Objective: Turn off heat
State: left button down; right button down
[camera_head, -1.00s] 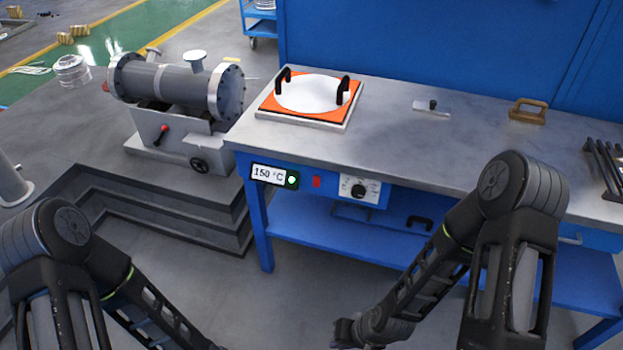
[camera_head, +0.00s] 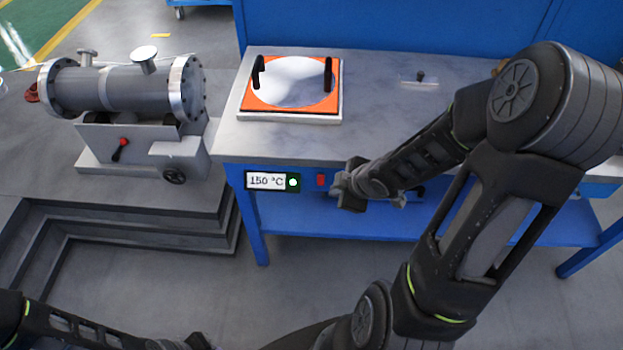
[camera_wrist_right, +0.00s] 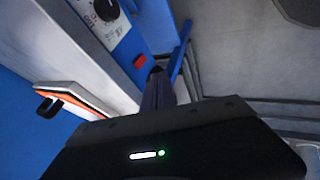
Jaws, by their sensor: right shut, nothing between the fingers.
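The heater panel is on the blue front of the workbench. Its display (camera_head: 266,181) reads 150 °C, with a lit green lamp (camera_head: 293,182) beside it. A red switch (camera_head: 321,180) sits to the right of the lamp; it also shows in the right wrist view (camera_wrist_right: 140,61). The black dial (camera_wrist_right: 105,9) shows at the top of the wrist view; my right arm hides it in the head view. My right gripper (camera_head: 343,190) is shut and empty, in front of the panel just right of the red switch.
An orange-edged plate with a white disc (camera_head: 290,85) and black handles lies on the workbench top (camera_head: 375,120). A grey flanged shell (camera_head: 125,88) stands on a stepped platform at left. The floor before the bench is clear.

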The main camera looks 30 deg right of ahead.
jog(key=b, duration=0.7)
send_near(322, 184)
notch_tip(322, 184, down, 4)
jog(key=w+a, duration=0.2)
jog(key=a, duration=0.1)
jog(key=shift+w+d+f+p, duration=0.35)
jog(key=shift+w+d+f, duration=0.15)
jog(key=shift+w+d, duration=0.1)
jog(key=shift+w+d+f, duration=0.15)
jog(key=shift+w, duration=0.05)
